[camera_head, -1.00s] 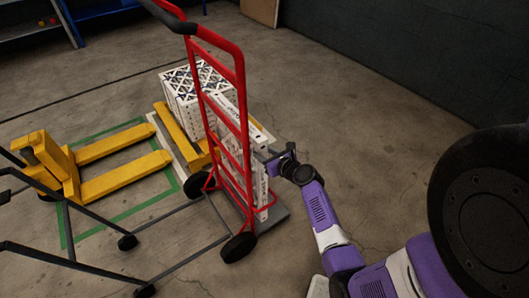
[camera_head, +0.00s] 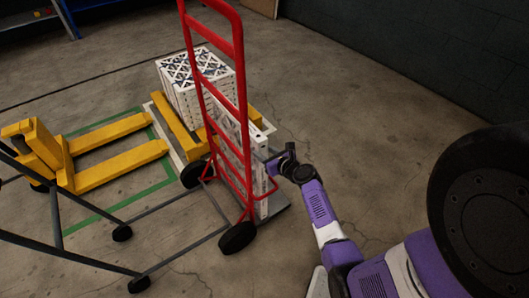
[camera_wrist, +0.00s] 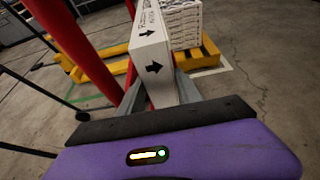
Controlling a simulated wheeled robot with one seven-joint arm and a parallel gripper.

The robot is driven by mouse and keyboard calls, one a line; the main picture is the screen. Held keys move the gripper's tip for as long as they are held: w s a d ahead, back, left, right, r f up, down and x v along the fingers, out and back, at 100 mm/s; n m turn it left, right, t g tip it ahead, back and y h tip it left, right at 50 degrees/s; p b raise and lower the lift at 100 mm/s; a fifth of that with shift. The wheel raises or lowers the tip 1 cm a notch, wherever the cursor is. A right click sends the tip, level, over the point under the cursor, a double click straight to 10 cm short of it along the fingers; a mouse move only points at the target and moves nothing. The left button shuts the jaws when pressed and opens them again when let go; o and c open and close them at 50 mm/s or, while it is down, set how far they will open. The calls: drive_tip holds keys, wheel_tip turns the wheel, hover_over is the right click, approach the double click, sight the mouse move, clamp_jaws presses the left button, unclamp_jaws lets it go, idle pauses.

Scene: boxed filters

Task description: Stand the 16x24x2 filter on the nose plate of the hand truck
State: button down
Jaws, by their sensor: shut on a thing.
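The filter (camera_head: 259,160), a thin white box with dark print, stands upright on the grey nose plate (camera_head: 277,203), close behind the red frame of the hand truck (camera_head: 226,75). In the wrist view the filter's narrow edge (camera_wrist: 152,55) shows black arrows. My gripper (camera_head: 273,162) is at the filter's right-hand edge, partway up, and is shut on it; the grey fingers also show on either side in the wrist view (camera_wrist: 158,88). The red frame hides part of the filter. I cannot tell whether its lower edge fully touches the plate.
A stack of white boxed filters (camera_head: 187,99) stands on a low support behind the hand truck. A yellow pallet jack (camera_head: 105,140) stands inside green floor tape at the left. Dark metal rails (camera_head: 75,258) cross the lower left. The floor at the right is clear.

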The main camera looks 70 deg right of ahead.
drive_tip(key=c, duration=0.7)
unclamp_jaws()
drive_tip(key=shift+c, duration=0.2)
drive_tip(key=shift+s+f, duration=0.1)
drive_tip(key=p+v, duration=0.2)
drive_tip(key=v, duration=0.5)
drive_tip(key=shift+s+a+r, duration=0.15)
drive_tip(key=shift+s+r, duration=0.1)
